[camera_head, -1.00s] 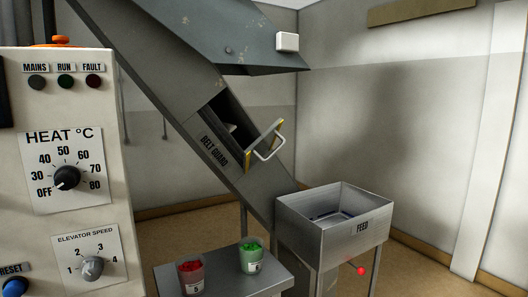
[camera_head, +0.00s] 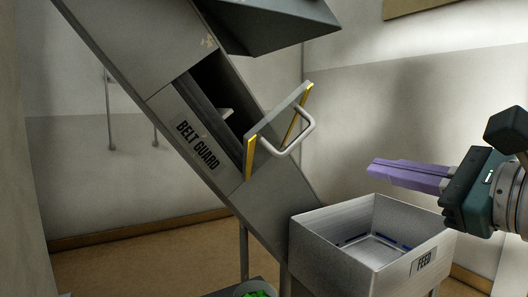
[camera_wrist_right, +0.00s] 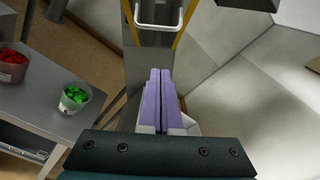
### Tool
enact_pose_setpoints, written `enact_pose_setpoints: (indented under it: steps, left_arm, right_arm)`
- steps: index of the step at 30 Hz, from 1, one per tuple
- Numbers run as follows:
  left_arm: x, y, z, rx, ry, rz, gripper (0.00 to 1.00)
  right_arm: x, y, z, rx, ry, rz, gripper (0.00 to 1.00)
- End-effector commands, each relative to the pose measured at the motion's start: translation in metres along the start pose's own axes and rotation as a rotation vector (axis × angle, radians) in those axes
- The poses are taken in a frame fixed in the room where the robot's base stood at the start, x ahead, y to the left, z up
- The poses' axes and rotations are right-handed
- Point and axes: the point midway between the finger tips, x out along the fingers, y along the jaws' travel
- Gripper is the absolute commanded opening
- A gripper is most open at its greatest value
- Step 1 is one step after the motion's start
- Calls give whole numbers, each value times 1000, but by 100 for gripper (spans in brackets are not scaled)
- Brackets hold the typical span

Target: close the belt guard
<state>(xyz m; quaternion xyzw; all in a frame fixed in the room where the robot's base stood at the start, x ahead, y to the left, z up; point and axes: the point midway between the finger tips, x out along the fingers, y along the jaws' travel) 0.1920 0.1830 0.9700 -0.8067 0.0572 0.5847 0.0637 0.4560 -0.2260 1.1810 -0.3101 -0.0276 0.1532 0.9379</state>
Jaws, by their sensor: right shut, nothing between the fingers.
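The belt guard (camera_head: 277,117) is a hinged flap with yellow side edges and a pale bar handle (camera_head: 290,137). It stands open, tilted out from the sloping grey elevator chute, and the dark opening (camera_head: 213,90) behind it shows. The handle also shows at the top of the right wrist view (camera_wrist_right: 158,14). My right gripper (camera_head: 372,170) has purple fingers pressed together, empty. It is to the right of the handle, apart from it, above the feed hopper. In the right wrist view the shut fingers (camera_wrist_right: 160,75) point toward the guard. My left gripper is not in view.
The open metal feed hopper (camera_head: 330,248) stands below the guard, near my right gripper. A cup of green pieces (camera_wrist_right: 75,97) and a cup of red pieces (camera_wrist_right: 12,65) stand on a grey table (camera_wrist_right: 40,118). A grey hood (camera_head: 275,22) overhangs the chute.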

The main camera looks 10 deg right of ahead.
Motion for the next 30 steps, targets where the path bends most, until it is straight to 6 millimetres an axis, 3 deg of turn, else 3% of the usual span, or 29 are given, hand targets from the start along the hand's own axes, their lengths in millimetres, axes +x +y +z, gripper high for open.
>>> enact_pose_setpoints:
  steps: [15, 21, 30]
  left_arm:
    - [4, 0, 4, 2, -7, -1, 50]
    - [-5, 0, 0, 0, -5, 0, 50]
    - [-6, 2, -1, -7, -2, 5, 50]
  right_arm:
    - [98, 0, 5, -5, 0, 3, 0]
    - [115, 1, 24, -4, 1, 4, 0]
    - [121, 2, 29, -6, 3, 5, 0]
